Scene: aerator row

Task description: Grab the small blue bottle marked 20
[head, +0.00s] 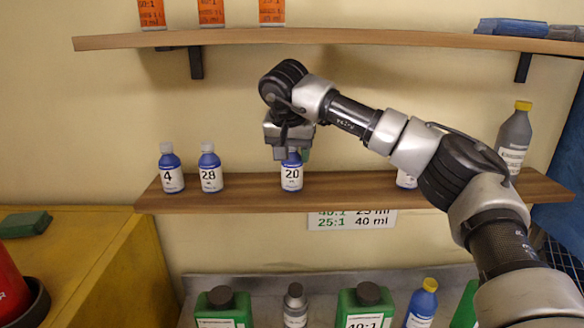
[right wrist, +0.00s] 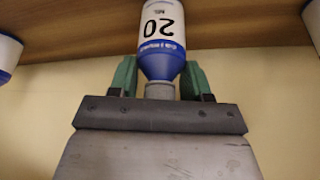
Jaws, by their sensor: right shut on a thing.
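The small blue bottle marked 20 (head: 291,176) stands upright on the lower wooden shelf (head: 250,196) in the head view. My right gripper (head: 291,154) comes down on it from above and is shut on its upper part. In the right wrist view the bottle (right wrist: 161,40) appears upside down, with its grey cap between the green fingers of the gripper (right wrist: 161,82). The cap is mostly hidden in the head view. My left gripper is not in view.
Blue bottles marked 4 (head: 171,170) and 28 (head: 210,170) stand to the left on the same shelf. A partly hidden bottle (head: 405,180) and a grey bottle (head: 514,138) stand to the right. An upper shelf (head: 330,37) runs above my arm.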

